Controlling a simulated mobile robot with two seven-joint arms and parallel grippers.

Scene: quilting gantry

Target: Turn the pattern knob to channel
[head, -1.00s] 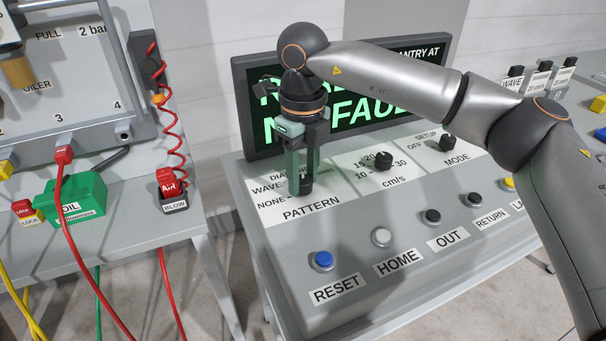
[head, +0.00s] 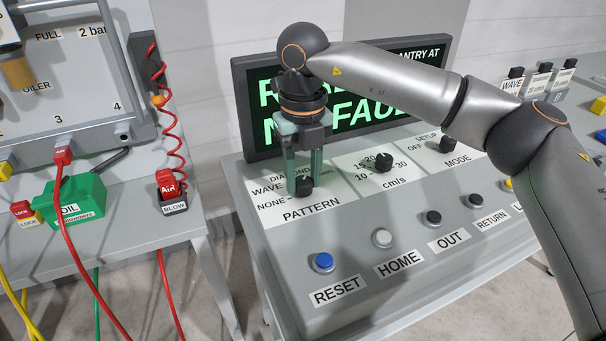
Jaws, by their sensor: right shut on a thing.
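The black pattern knob (head: 304,187) sits on the white PATTERN label plate (head: 285,211) at the left of the grey console. My right gripper (head: 303,179) points straight down over it, with its green fingers shut on the knob. The plate reads NONE, WAVE and partly hidden words starting DIA and ending OND; the fingers cover the rest, and no channel wording can be read. The knob's pointer direction is hard to tell. My left gripper is not in view.
The cm/s knob (head: 383,163) and the MODE knob (head: 447,144) stand to the right. Buttons such as the blue RESET (head: 323,262) line the console's front. A lit display (head: 391,95) stands behind my arm. A bench with a green oil box (head: 75,202) is at left.

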